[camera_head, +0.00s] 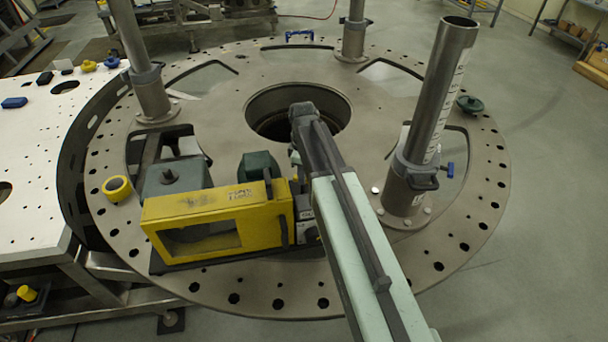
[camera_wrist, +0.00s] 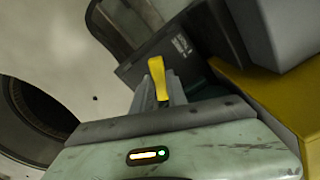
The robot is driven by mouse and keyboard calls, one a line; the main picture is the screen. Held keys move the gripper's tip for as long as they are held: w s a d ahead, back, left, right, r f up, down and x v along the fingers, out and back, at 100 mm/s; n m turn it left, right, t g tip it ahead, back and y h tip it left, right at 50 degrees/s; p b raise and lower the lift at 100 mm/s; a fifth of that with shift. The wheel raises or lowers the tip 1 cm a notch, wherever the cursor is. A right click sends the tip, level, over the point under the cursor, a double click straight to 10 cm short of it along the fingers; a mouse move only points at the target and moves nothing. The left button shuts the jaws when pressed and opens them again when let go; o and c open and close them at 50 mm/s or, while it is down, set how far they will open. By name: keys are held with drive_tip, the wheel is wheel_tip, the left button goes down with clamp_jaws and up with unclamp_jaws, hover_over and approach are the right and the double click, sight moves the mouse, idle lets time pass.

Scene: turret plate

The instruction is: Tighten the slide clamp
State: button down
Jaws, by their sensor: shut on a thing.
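A small yellow lever (camera_wrist: 157,70), which looks like the handle of the slide clamp, stands up between the fingers of my gripper (camera_wrist: 163,95) in the wrist view. My gripper is shut on it. The lower end of the lever and the clamp body are hidden behind the fingers and the pale green gripper housing. In the head view my arm reaches over the plate beside the yellow-framed unit (camera_head: 215,213). My fingers are hidden behind the arm there. A dark green block (camera_head: 259,167) sits behind the unit, close to the arm.
The round turret plate (camera_head: 236,118) has a large centre hole (camera_head: 262,118). Upright steel posts (camera_head: 436,90) (camera_head: 147,90) stand around it. A yellow ring (camera_head: 117,187) lies at the left. A white perforated table (camera_head: 30,165) adjoins on the left.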

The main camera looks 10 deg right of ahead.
drive_tip(key=m, duration=1.2)
drive_tip(key=shift+m, duration=0.3)
idle(0.4)
drive_tip(key=c, duration=1.3)
unclamp_jaws()
drive_tip(key=shift+r, duration=0.1)
wheel_tip(320, 180, up, 8)
drive_tip(key=p, duration=0.8)
drive_tip(key=shift+f, duration=0.2)
